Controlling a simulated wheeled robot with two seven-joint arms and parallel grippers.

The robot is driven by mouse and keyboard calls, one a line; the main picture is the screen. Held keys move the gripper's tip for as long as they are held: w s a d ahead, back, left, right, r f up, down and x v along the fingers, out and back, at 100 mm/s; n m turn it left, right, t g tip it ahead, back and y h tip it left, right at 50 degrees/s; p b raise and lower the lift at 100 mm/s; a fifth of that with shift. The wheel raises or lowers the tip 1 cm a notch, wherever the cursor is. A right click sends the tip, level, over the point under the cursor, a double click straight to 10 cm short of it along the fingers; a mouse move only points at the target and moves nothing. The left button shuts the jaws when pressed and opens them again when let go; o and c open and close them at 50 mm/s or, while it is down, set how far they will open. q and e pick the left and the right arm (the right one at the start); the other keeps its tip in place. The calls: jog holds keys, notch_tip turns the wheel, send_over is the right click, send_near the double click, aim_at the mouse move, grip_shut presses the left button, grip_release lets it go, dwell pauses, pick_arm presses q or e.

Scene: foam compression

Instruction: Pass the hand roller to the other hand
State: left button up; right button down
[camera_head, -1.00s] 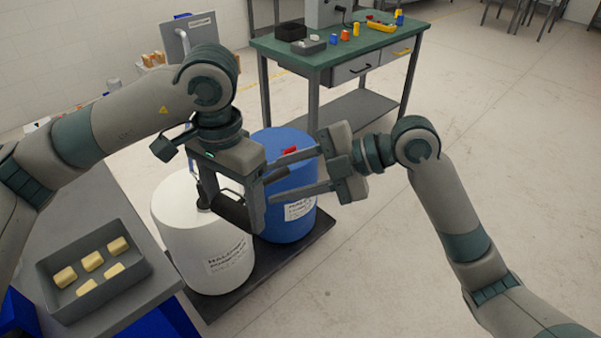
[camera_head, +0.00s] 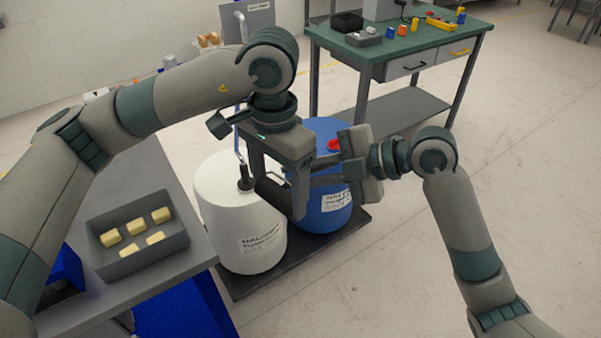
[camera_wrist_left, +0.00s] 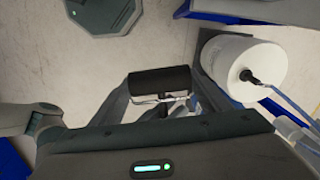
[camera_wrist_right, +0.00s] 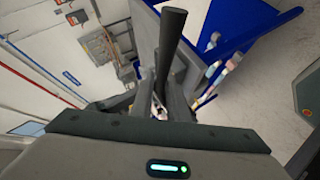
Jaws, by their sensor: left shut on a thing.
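The hand roller has a black cylinder (camera_wrist_left: 160,79) with a thin wire frame, seen between the fingers in the left wrist view. In the head view its dark body (camera_head: 270,193) is partly hidden behind my left fingers. My left gripper (camera_head: 277,203) points down and is shut on the roller. My right gripper (camera_head: 303,178) comes in level from the right, its fingers overlapping the left jaws at the roller. In the right wrist view the dark roller (camera_wrist_right: 170,45) stands up from between the right fingers. Whether these fingers are closed on it is hidden.
A white drum (camera_head: 222,210) and a blue drum (camera_head: 335,215) stand on a dark pallet just behind the grippers. A grey tray (camera_head: 150,262) of pale foam blocks sits on the left bench. A green-topped table (camera_head: 400,42) stands behind. The right floor is clear.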

pick_arm(q)
jog(key=o, duration=1.3)
jog(key=shift+r, duration=0.1)
notch_tip(320, 180, up, 12)
jog(key=shift+f, duration=0.1)
jog(key=shift+d, duration=0.1)
